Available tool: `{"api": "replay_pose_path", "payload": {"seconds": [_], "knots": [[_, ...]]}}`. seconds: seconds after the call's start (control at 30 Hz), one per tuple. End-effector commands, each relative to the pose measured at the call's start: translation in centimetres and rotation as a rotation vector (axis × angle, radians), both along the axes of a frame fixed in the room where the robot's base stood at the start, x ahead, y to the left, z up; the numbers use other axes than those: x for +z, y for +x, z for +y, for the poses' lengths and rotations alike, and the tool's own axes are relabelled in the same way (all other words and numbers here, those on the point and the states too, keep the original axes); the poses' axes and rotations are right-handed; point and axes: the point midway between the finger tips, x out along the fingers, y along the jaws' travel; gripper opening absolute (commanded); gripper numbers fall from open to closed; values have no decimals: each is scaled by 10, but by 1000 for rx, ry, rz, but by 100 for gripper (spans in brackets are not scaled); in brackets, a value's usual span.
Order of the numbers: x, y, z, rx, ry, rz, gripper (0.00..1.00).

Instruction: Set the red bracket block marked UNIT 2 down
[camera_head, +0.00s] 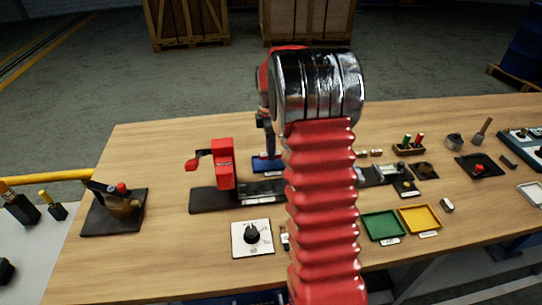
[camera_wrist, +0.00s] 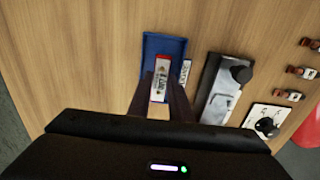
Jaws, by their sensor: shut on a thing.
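The red bracket block (camera_wrist: 162,66), with a white label on its upper face, is held between the dark fingers of my gripper (camera_wrist: 161,90) in the wrist view. The label lettering shows sideways and is small. The block overlaps the near part of a blue tray (camera_wrist: 164,44); I cannot tell whether it touches the tray floor. In the head view the blue tray (camera_head: 262,166) lies on the bench, partly hidden behind my arm. My gripper (camera_head: 267,140) is above and beside it there, and the block is not clearly visible.
A red lever fixture (camera_head: 224,165) on a dark base stands left of the tray. A white dial plate (camera_head: 252,238) lies in front. Green (camera_head: 384,226) and yellow (camera_head: 420,218) trays are at right. A small label card (camera_wrist: 185,71) lies beside the blue tray. Bare wood shows left of it.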

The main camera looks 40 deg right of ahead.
Motion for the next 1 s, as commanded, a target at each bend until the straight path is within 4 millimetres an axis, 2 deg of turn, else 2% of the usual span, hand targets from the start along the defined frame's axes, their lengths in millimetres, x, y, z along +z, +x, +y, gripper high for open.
{"api": "replay_pose_path", "payload": {"seconds": [0.1, 0.2, 0.6, 0.63, 0.7, 1.0], "knots": [[-19, -1, 0, 0, 1, 3, 0], [-27, 0, 0, -1, 0, 1, 0], [-31, 0, -1, -1, 0, 0, 0], [-31, 0, -1, -1, 0, 0, 20], [-31, 0, -1, -1, 0, 0, 25], [-30, 0, -1, -1, 0, 0, 26]]}}
